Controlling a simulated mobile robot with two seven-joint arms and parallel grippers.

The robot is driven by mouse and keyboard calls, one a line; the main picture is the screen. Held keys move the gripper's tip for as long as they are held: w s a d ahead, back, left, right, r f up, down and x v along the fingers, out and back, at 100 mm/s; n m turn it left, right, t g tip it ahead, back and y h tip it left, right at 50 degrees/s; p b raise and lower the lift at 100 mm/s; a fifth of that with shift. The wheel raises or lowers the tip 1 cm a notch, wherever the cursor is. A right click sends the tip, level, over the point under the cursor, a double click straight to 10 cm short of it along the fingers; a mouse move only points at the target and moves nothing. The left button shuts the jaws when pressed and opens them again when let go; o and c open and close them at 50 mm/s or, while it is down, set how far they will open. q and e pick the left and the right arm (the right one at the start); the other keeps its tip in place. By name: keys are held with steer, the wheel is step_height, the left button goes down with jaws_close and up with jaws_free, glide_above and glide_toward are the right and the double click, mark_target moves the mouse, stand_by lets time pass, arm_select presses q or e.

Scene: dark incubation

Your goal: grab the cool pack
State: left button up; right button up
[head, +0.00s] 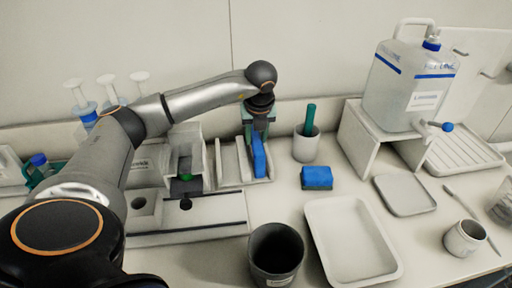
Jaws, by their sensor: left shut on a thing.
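The cool pack (260,158) is a flat blue slab standing upright in the right part of a white slotted rack (221,165) at the back of the bench. My left gripper (258,138) reaches down from above and is shut on the upper part of the cool pack. The gripper hides the top of the pack, and its lower end is down at the rack, so I cannot tell whether it touches the base. My right gripper is not in view.
A white cup (306,148) with a green item and a blue sponge-like block (317,178) stand just right of the rack. A dark bin (275,255) and a white tray (350,242) are in front. A carboy (408,88) sits on a stand at right.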

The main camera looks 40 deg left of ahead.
arm_select(q)
jaws_close()
stand_by(0.8)
